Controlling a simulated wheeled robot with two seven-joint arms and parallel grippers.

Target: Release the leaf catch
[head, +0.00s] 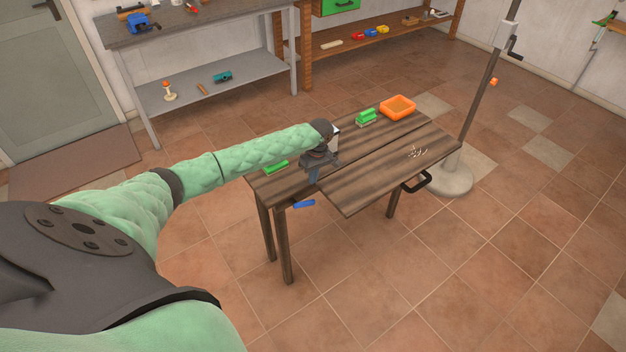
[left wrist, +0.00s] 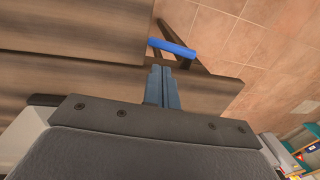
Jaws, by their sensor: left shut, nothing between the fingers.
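The leaf catch appears to be the blue bar (head: 304,204) at the near edge of the wooden table (head: 272,187). The blue bar also shows in the left wrist view (left wrist: 172,47), beside a dark bracket just beyond my fingertips. The table's leaf (head: 360,190) looks level with the rest of the top. My left gripper (head: 314,178) is over the table's near edge, close to the blue bar. Its fingers (left wrist: 162,68) are shut and empty, with a small apparent gap to the bar; the exact distance cannot be told. My right gripper is not in view.
On the table are green brushes (head: 366,117), an orange tray (head: 411,102) and pale crumbs (head: 418,153). A black handle (head: 418,182) sits under the leaf's edge. A stand with a round base (head: 449,181) is at the right. The floor in front is clear.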

